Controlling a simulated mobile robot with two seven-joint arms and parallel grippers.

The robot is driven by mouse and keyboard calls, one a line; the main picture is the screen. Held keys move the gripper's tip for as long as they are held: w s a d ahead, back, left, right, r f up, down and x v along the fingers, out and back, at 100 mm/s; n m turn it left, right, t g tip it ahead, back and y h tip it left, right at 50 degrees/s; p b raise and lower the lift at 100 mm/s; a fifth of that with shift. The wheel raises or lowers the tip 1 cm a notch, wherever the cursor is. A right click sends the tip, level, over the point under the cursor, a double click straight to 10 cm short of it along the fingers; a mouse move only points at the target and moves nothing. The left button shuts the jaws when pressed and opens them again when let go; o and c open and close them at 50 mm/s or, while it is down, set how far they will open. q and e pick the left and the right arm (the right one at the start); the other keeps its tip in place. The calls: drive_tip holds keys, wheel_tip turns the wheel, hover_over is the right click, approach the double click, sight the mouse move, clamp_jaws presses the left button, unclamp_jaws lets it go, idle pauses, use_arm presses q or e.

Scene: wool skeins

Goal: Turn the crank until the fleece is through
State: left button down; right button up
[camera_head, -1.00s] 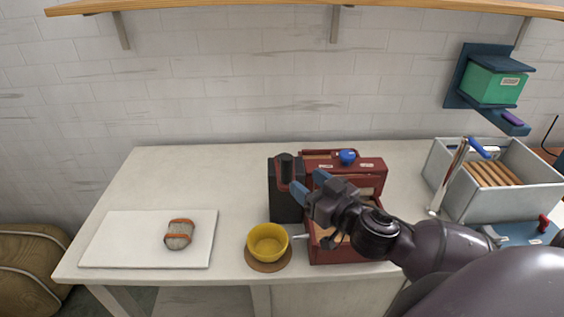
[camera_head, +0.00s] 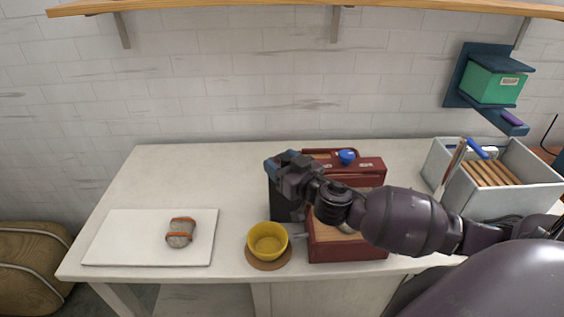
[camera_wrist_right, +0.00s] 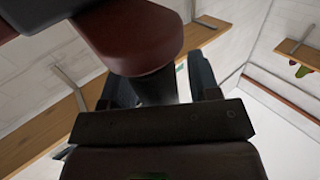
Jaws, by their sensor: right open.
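The red-brown machine (camera_head: 345,247) stands at the table's front middle, with a black housing (camera_head: 283,205) on its left. My right gripper (camera_head: 282,163) is over the top of that black housing and hides the crank in the head view. In the right wrist view a dark red crank arm (camera_wrist_right: 130,35) ends in a black handle (camera_wrist_right: 152,88). The handle lies between the two fingers of my right gripper (camera_wrist_right: 162,85), which are open around it. I cannot tell whether they touch it. My arm covers part of the machine. No fleece can be made out. My left gripper is out of view.
A yellow bowl (camera_head: 267,240) on a brown coaster stands close left of the machine. A white board (camera_head: 110,238) with a grey banded skein (camera_head: 181,232) lies farther left. A grey crate (camera_head: 520,200) stands at right. A blue knob (camera_head: 346,157) tops the machine's rear part.

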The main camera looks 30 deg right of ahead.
clamp_jaws()
idle(0.3)
drive_tip(key=shift+w, duration=0.1)
